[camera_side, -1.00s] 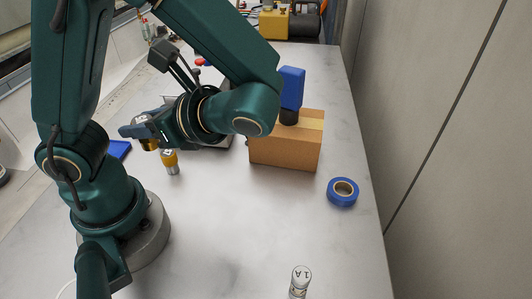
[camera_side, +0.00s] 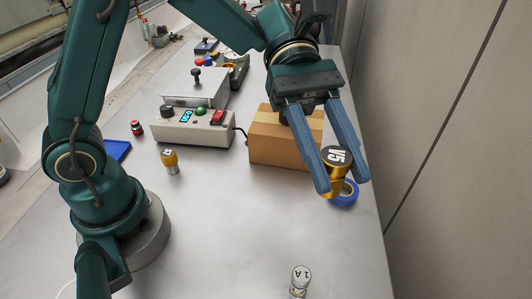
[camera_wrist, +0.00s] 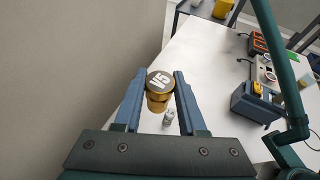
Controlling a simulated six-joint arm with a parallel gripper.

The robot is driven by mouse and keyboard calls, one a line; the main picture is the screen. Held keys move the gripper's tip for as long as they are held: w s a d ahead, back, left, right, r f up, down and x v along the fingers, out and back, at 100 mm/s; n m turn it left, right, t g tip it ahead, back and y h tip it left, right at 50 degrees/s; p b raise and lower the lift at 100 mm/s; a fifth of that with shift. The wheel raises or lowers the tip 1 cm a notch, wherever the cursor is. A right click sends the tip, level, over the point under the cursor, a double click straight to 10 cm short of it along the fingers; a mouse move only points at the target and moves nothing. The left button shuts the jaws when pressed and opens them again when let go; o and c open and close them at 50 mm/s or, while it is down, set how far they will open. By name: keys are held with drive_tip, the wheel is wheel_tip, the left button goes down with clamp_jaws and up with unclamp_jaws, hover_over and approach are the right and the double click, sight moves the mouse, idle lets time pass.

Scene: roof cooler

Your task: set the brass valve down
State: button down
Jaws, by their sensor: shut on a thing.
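The brass valve is a gold cylinder with a dark cap marked V5. It shows between my fingertips in the side view (camera_side: 337,160) and in the wrist view (camera_wrist: 158,92). My gripper (camera_side: 343,186) is shut on it, with a long blue finger on each side. The valve looks upright and held above the table. In the side view it overlaps the blue tape roll (camera_side: 346,197); how high it is above the table I cannot tell.
A cardboard box (camera_side: 270,150) stands behind my fingers. A small white cylinder marked 1A (camera_side: 300,281) stands at the front. A yellow and silver piece (camera_side: 171,161) and a control box (camera_side: 190,130) stand at the left. The front middle of the table is clear.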

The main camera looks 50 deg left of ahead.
drive_tip(key=w+r+n+t, duration=0.4)
drive_tip(key=w+n+t, duration=0.25)
drive_tip(key=w, duration=0.25)
drive_tip(key=shift+t+h, duration=0.4)
drive_tip(key=shift+t, duration=0.05)
drive_tip(key=shift+w+f, duration=0.1)
drive_tip(key=shift+f, duration=10.9)
drive_tip(key=shift+f, duration=0.1)
drive_tip(key=shift+c, duration=2.4)
unclamp_jaws()
